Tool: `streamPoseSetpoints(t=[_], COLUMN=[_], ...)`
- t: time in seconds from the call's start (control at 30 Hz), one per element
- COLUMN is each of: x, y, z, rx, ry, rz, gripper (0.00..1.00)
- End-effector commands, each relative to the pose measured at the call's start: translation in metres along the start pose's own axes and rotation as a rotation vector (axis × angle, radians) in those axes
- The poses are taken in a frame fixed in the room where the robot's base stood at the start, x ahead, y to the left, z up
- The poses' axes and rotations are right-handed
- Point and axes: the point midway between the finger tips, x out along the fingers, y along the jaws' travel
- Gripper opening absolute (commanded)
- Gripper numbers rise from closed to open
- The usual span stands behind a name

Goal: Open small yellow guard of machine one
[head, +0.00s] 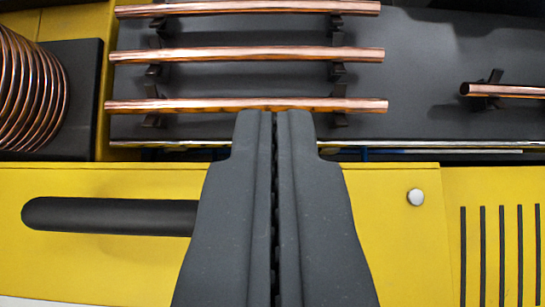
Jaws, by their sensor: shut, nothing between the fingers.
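A yellow panel (100,262) spans the lower part of the head view. A dark rounded slot or handle (110,216) lies along its left part, and a small silver round knob or bolt (415,197) sits on it at right. I cannot tell from this view whether this panel is the small guard. My gripper (273,115) points up the picture in the middle, shut and empty. It covers the middle of the panel and the right end of the dark slot. Its tips appear just below the lowest copper tube; I cannot tell whether they touch anything.
Several copper tubes (250,54) lie on dark brackets above a grey bed (430,60). A shorter tube end (500,90) shows at right. A copper coil (30,85) stands at upper left. Dark vent slits (502,250) mark the yellow surface at lower right.

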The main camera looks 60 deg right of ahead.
Motion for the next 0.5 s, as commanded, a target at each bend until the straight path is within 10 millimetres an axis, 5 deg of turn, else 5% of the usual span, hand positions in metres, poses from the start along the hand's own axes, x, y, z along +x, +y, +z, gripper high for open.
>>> streamPoseSetpoints(t=[0.5], x=[-0.0027], y=[0.0019], z=[0.0102], rx=[0.003], ry=[0.000], rz=[0.002], gripper=[0.00])
